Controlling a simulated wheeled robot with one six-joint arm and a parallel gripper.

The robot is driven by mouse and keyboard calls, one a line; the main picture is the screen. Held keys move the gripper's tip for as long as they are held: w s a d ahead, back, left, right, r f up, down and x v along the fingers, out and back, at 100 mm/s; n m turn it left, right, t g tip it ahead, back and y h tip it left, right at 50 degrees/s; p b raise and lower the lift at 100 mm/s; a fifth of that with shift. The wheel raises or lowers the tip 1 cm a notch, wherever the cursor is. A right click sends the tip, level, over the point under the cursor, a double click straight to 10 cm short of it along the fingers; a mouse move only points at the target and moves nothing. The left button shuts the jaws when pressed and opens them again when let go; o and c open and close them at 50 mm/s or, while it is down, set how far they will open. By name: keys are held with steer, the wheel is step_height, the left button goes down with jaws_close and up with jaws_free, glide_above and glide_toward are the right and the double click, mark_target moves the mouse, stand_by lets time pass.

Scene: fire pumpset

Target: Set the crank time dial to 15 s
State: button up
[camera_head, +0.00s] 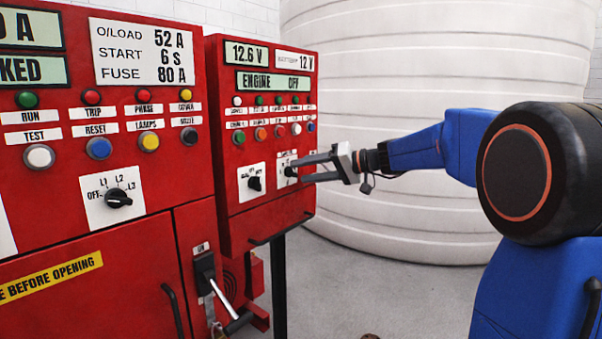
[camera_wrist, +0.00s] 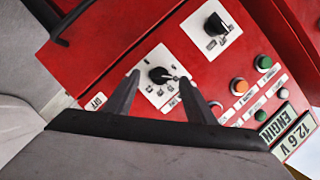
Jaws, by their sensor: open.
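A black rotary knob (camera_head: 290,171) on a white scale plate sits at the right of the right red panel; its printing is too small to read as crank time. The wrist view shows the same knob (camera_wrist: 159,75) with marks around its plate. My gripper (camera_head: 299,171) reaches in from the right with its two fingers spread, close in front of this knob. In the wrist view my gripper (camera_wrist: 164,80) has one fingertip on each side of the knob. I cannot tell whether the fingers touch it. The knob's exact setting is not legible.
A second black knob (camera_head: 255,183) sits just left of it, also in the wrist view (camera_wrist: 215,24). Buttons and lamps lie above. A display (camera_head: 274,83) reads ENGINE OFF. A handle (camera_head: 280,229) runs below the panel. A large pale tank (camera_head: 400,60) stands behind.

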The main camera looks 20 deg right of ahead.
steer(key=shift+x, duration=0.9)
steer(key=c, duration=1)
steer(key=shift+c, duration=0.2)
steer(key=m+y, duration=0.1)
steer(key=m, duration=0.2)
steer(key=shift+f+y, duration=0.2)
steer(key=shift+y, duration=0.2)
steer(key=shift+w+f+m+y, duration=0.15)
steer(key=shift+m+y, duration=0.35)
steer(key=shift+m, duration=1.1)
steer(key=shift+t, duration=0.3)
